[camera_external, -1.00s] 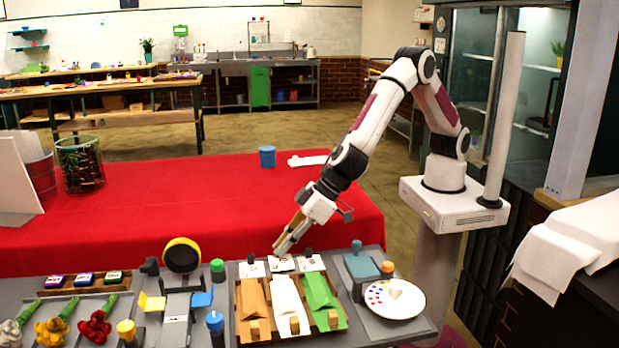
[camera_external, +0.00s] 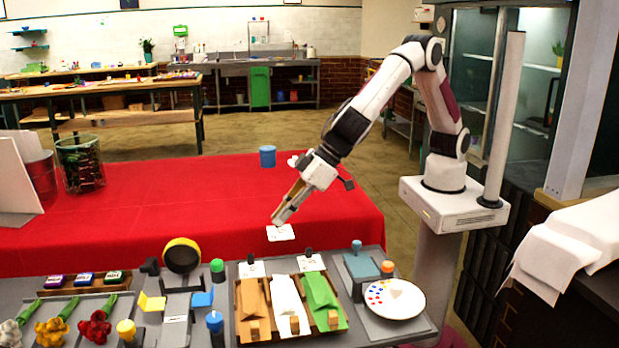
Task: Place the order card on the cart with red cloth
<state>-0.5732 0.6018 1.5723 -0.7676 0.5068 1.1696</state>
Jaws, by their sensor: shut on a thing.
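The order card (camera_external: 281,233) is a small white card with dark marks. My gripper (camera_external: 278,219) is shut on it and holds it up, above the near edge of the red cloth in the picture. The cart with red cloth (camera_external: 160,207) spans the middle of the view, with a wide bare stretch of cloth. Two similar white cards, a left one (camera_external: 251,270) and a right one (camera_external: 311,263), stay on the grey station on either side of an empty spot.
A glass bin (camera_external: 81,165) is at the left. The grey station holds wrapping sheets (camera_external: 289,303), a paint plate (camera_external: 394,299) and flowers (camera_external: 95,328).

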